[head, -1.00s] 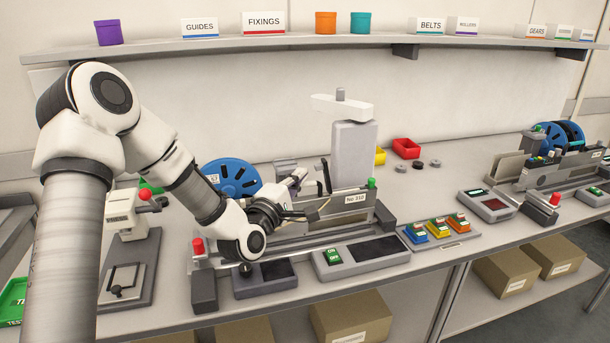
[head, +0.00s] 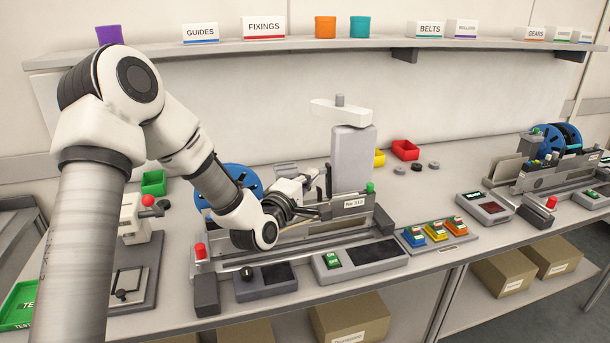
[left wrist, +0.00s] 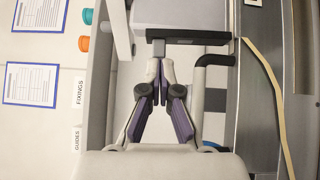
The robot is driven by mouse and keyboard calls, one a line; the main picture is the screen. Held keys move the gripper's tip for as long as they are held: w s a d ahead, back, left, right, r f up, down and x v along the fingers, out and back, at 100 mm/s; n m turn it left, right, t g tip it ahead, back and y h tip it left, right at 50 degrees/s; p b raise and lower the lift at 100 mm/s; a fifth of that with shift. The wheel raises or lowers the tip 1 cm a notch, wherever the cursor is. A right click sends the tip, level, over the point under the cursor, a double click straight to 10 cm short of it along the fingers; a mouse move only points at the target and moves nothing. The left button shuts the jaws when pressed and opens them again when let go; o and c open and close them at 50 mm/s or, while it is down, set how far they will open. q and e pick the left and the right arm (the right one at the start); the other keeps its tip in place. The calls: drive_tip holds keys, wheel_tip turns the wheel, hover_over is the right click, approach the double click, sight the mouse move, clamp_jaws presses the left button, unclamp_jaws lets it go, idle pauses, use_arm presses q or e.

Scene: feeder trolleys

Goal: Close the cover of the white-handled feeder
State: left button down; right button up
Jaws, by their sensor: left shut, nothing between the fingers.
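The feeder unit (head: 350,207) labelled No 310 stands on the bench in the middle of the head view. My left gripper (head: 309,179) reaches over it from the left, near its dark upright parts. In the left wrist view my left gripper (left wrist: 160,68) is shut and empty. Its tips are close to a dark bar (left wrist: 190,38), and I cannot tell whether they touch. A black bent handle (left wrist: 214,62) lies to the right of the fingers. I cannot make out a white handle or which part is the cover. My right gripper is not in view.
A pale grey column (head: 352,155) with a white top arm stands behind the feeder. A blue reel (head: 243,180) is partly hidden by my left arm. A control box (head: 358,259) with a green switch lies in front. Another feeder (head: 560,172) stands at the right.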

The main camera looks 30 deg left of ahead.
use_arm(q)
drive_tip(key=w+d+f+m+g+y+p, duration=0.1)
drive_tip(key=w+d+f+m+g+p, duration=0.1)
drive_tip(key=w+d+m+g+p, duration=0.4)
drive_tip(key=shift+w+d+g+y+p, duration=0.4)
drive_tip(key=shift+w+d+g+p, duration=0.7)
drive_tip(key=shift+w+p, duration=1.35)
drive_tip(key=shift+s+d+p, duration=0.25)
drive_tip(key=shift+s+p, duration=0.05)
drive_tip(key=shift+s, duration=0.1)
